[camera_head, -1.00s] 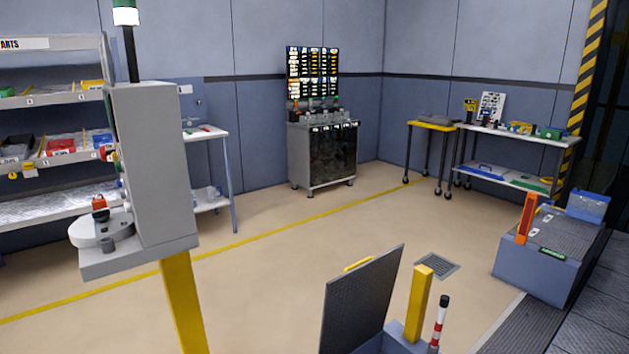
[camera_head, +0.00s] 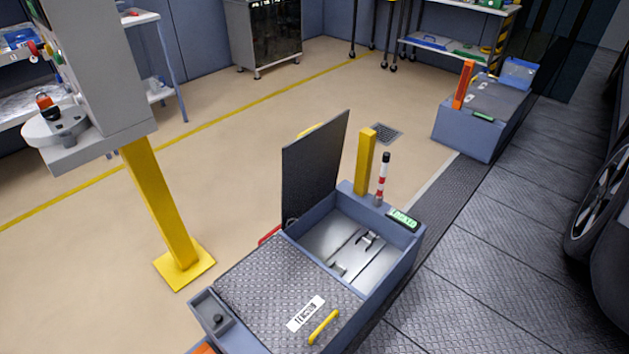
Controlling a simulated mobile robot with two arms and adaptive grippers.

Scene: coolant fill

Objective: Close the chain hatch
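The chain hatch appears to be the dark plate lid (camera_head: 314,170), which stands open and nearly upright on the left side of a blue-grey floor box (camera_head: 405,262). A bit of yellow, perhaps its handle, shows behind its top edge. The open compartment (camera_head: 350,246) has a bare metal floor with small metal fittings. A second, closed checkered lid (camera_head: 270,278) with a yellow handle (camera_head: 323,327) and a white label covers the near part of the box. Neither of my grippers is in view.
A yellow post (camera_head: 365,161) and a red-white striped post (camera_head: 382,180) stand by the box's far end. A grey control cabinet (camera_head: 95,75) on a yellow pillar (camera_head: 160,205) stands left. A car wheel (camera_head: 600,200) is at right. Beige floor left of the box is clear.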

